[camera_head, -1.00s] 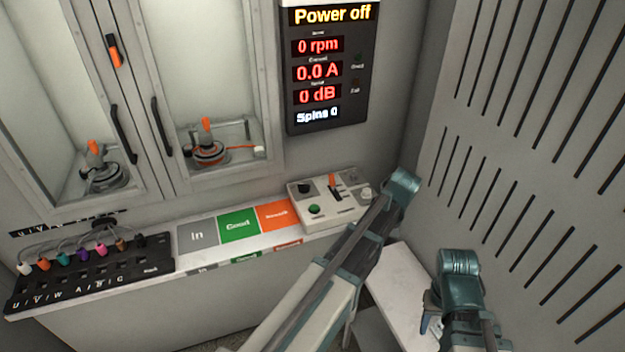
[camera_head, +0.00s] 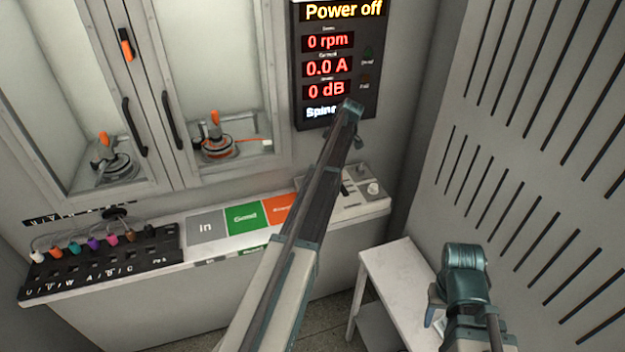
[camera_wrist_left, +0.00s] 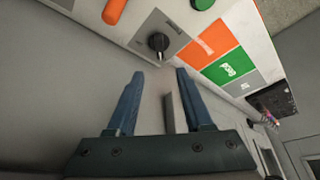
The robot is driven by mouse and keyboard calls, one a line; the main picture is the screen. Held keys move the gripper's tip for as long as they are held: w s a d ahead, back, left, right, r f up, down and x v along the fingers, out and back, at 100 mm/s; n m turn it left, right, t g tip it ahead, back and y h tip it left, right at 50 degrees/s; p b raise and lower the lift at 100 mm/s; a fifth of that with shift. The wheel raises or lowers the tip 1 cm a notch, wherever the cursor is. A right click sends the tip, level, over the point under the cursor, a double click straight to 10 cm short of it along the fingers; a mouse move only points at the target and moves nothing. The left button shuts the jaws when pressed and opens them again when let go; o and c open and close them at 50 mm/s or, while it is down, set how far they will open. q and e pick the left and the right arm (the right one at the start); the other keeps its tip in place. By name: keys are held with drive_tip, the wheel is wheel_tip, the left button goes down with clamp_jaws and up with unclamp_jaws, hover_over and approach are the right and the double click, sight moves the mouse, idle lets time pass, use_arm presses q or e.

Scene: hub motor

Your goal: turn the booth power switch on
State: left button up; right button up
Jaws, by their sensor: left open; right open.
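The control box (camera_head: 362,207) stands at the right end of the ledge, its left part hidden behind my left arm in the head view. In the left wrist view a black rotary knob (camera_wrist_left: 158,42) sits on the box, beside a green button (camera_wrist_left: 203,4) and an orange lever (camera_wrist_left: 115,10). Which of these is the power switch I cannot read. My left gripper (camera_wrist_left: 158,73) is open and empty, its fingertips just short of the knob and apart from it. The display (camera_head: 330,68) reads "Power off". My right gripper (camera_head: 436,304) is open above a small white table.
The ledge carries grey "In" (camera_head: 206,227), green (camera_head: 244,218) and orange (camera_head: 279,209) areas, and a black connector board (camera_head: 100,268) with coloured plugs. Glass-doored cabinets (camera_head: 70,80) stand behind. The white side table (camera_head: 385,262) is at right, near a slotted wall (camera_head: 540,150).

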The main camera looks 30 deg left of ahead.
use_arm(q)
drive_tip(key=b+x, duration=1)
drive_tip(key=x, duration=0.1)
drive_tip(key=shift+d+f, duration=0.1)
drive_tip(key=shift+f, duration=0.25)
use_arm(e)
wheel_tip(320, 180, down, 11)
drive_tip(key=shift+r, duration=0.1)
use_arm(q)
drive_tip(key=shift+a+f+b, duration=0.3)
drive_tip(key=shift+f+b, duration=0.2)
drive_tip(key=shift+b, duration=0.05)
use_arm(e)
drive_tip(key=shift+f, duration=0.5)
use_arm(q)
drive_tip(key=shift+r, duration=0.1)
clamp_jaws()
